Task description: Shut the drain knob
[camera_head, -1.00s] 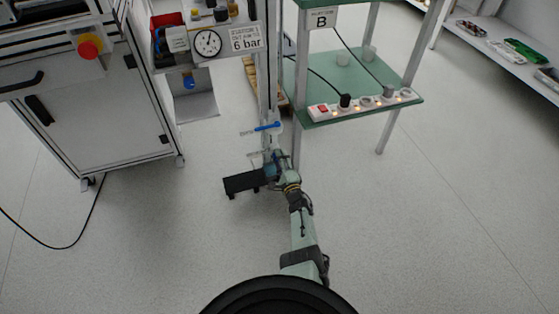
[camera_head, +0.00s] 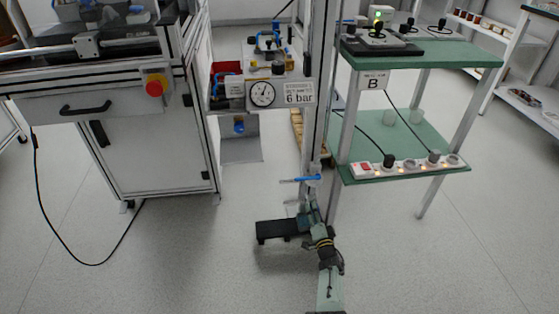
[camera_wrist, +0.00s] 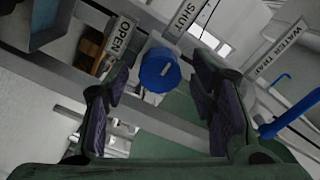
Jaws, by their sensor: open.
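The drain knob (camera_wrist: 160,70) is a round blue knob with a short white mark on its face. In the wrist view it sits below and between the OPEN label (camera_wrist: 120,37) and the SHUT label (camera_wrist: 182,15). My gripper (camera_wrist: 162,88) is open, with one dark-padded finger on each side of the knob; I see no finger touching it. In the head view my gripper (camera_head: 308,208) is low at the post, below a blue lever (camera_head: 300,180). I cannot make out the knob there.
A blue lever (camera_wrist: 290,114) near the WATER TRAP label (camera_wrist: 275,50) is close to my right finger. A black low object (camera_head: 283,230) is left of my gripper. A green-shelved table (camera_head: 400,150) with a power strip stands right. Open floor lies in front.

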